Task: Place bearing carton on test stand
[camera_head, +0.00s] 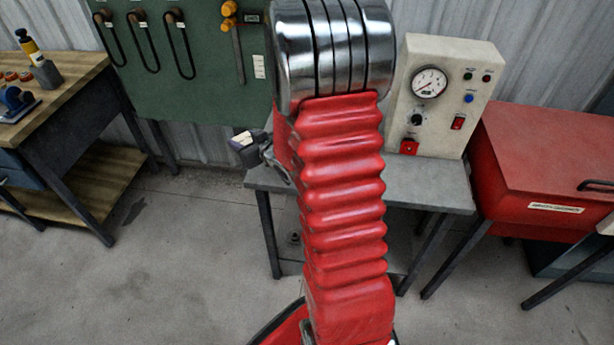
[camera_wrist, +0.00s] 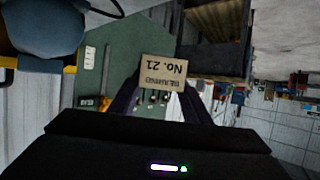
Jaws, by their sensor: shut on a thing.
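The bearing carton (camera_wrist: 163,71) is a small brown box with printed text reading "No. 21", upside down in the wrist view. My gripper (camera_wrist: 165,98) is shut on it, one dark finger on each side. In the head view, my gripper (camera_head: 252,150) sticks out left of my red arm with the carton's pale top (camera_head: 243,138) just showing. It is near the left edge of the test stand (camera_head: 425,182), a grey table with a cream gauge panel (camera_head: 450,88) at its back. My arm hides the middle and left of the stand's top. I cannot tell the carton's height above it.
A red cabinet with a sloped lid (camera_head: 540,150) stands right of the stand. A wooden workbench (camera_head: 70,85) with tools is at the left. A green board (camera_head: 190,60) with hanging cables is behind. The concrete floor between workbench and stand is clear.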

